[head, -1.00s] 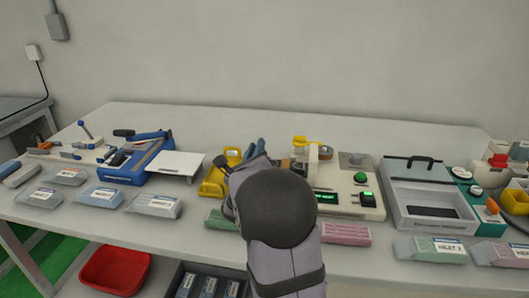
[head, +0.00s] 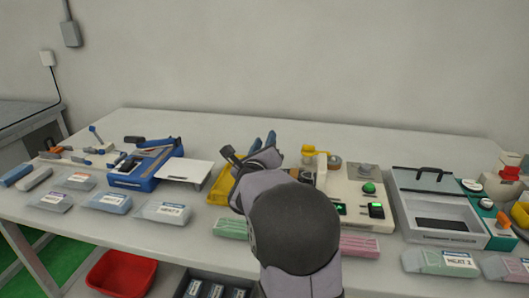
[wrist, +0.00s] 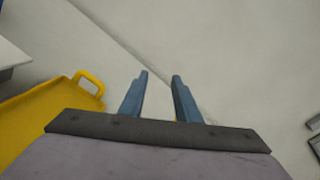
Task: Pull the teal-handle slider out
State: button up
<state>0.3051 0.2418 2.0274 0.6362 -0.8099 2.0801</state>
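No slider with a teal handle can be clearly made out. A teal-based device (head: 478,187) with white knobs stands at the far right of the bench in the head view; whether it carries the slider I cannot tell. My gripper (head: 263,140) is over the middle of the bench, far left of that device and beside the yellow tray. In the wrist view my gripper (wrist: 161,75) has its two blue fingers apart with nothing between them. My arm hides part of the bench middle.
A yellow tray (wrist: 40,112) with a looped handle lies left of my gripper. A blue device (head: 147,168) with a white plate stands further left. A cream machine (head: 345,190) and a lidded grey box (head: 402,215) stand right. Labelled packs line the front edge. The back strip is clear.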

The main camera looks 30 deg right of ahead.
jog(key=shift+r, duration=2.65)
